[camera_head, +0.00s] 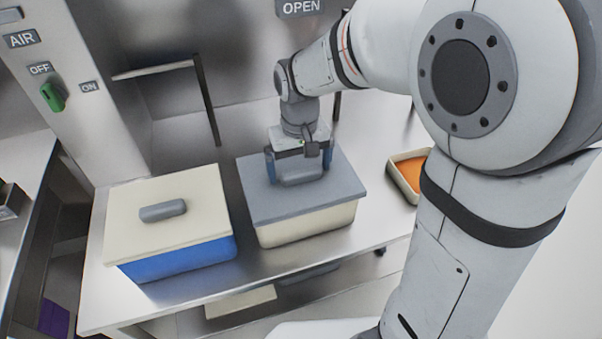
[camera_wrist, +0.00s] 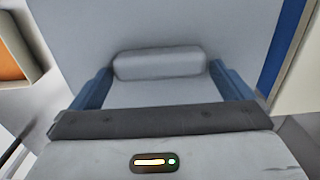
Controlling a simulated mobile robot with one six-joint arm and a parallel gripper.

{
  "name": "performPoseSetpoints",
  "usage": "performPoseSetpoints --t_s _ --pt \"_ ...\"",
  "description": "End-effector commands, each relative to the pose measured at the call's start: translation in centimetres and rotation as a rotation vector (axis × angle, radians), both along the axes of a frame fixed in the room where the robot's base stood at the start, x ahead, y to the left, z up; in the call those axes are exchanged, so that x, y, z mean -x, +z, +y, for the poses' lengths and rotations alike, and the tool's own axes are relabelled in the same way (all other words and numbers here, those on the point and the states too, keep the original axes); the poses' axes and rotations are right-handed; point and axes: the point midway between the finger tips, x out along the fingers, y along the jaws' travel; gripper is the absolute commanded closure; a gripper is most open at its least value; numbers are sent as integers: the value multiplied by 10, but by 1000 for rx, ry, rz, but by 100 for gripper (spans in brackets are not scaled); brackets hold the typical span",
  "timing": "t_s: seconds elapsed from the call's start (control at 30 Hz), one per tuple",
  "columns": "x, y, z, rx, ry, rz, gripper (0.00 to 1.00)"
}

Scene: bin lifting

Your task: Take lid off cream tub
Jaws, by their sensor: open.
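The cream tub (camera_head: 307,224) stands on the steel table with a grey lid (camera_head: 260,203) lying flat on it. The lid has a raised grey handle (camera_head: 302,176), which also shows in the wrist view (camera_wrist: 160,63). My gripper (camera_head: 299,172) is above the lid, its two blue fingers pointing down, one on either side of the handle. In the wrist view my gripper (camera_wrist: 160,85) is open, with gaps between fingers and handle. Whether the fingertips touch the lid I cannot tell.
A blue tub (camera_head: 180,268) with a cream lid (camera_head: 125,215) and grey handle (camera_head: 163,210) stands close on the left. A small cream tray with orange contents (camera_head: 410,172) sits on the right. A steel cabinet with switches rises behind the steel table (camera_head: 95,300).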

Motion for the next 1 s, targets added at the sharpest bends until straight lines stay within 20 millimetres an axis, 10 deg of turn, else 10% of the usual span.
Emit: performPoseSetpoints --t_s 0.67,1.0 --pt "0 1 0 0 1 0 44" --pt "0 4 1 0 1 -1 45"
